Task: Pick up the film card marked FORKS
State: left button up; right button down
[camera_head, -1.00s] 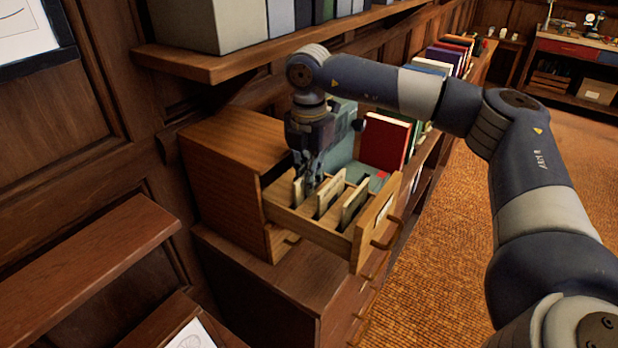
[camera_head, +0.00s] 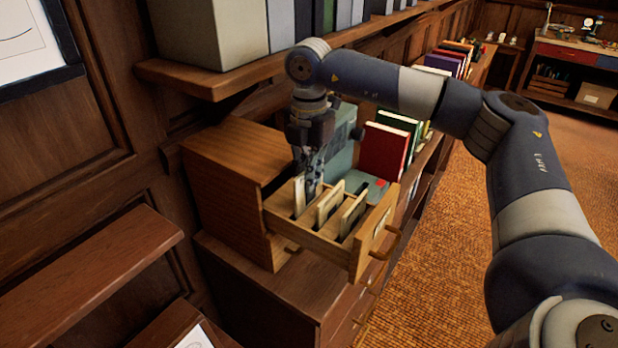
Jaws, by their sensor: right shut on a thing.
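My right gripper (camera_head: 308,188) points down into the open wooden drawer (camera_head: 318,245), at its back left part. It is shut on a thin pale card (camera_head: 299,196), which stands upright between the fingers, its lower part inside the drawer. Two more cards stand in the drawer: a middle card (camera_head: 329,203) and a front card (camera_head: 353,215), both leaning a little. The fingers hide part of the held card. No marking on any card can be read, so I cannot tell which is FORKS. My left gripper is not in view.
The drawer juts from a small wooden cabinet (camera_head: 235,150) standing on a lower cabinet. A teal box (camera_head: 340,140) and a red book (camera_head: 384,150) stand close behind the drawer. A shelf (camera_head: 215,78) with grey boxes hangs above. The carpet (camera_head: 440,260) at right is clear.

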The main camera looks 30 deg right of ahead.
jog(key=shift+r+p, duration=2.65)
jog(key=shift+r, duration=1.75)
